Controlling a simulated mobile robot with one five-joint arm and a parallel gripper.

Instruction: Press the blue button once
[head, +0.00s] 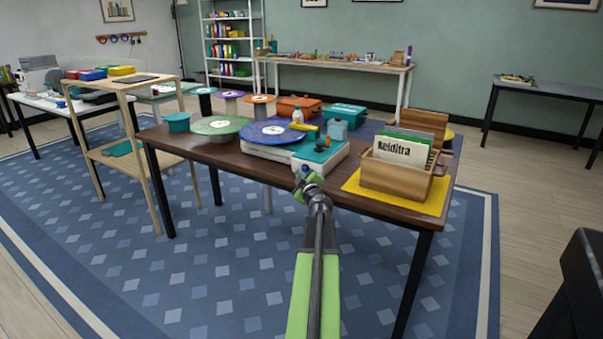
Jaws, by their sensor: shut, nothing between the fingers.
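My gripper (303,172) is shut and empty, at the end of my green and grey arm, near the front edge of the brown table (190,148). In the picture it overlaps the front of a white box with a teal top (310,160). I cannot tell whether it touches the box. A blue button cannot be made out for certain; the gripper may hide part of the box's front.
A wooden crate of files (378,180) stands on a yellow mat (432,205) at the right. Green (215,125) and blue (270,132) discs, a teal box (345,113) and an orange case (300,105) crowd the table.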

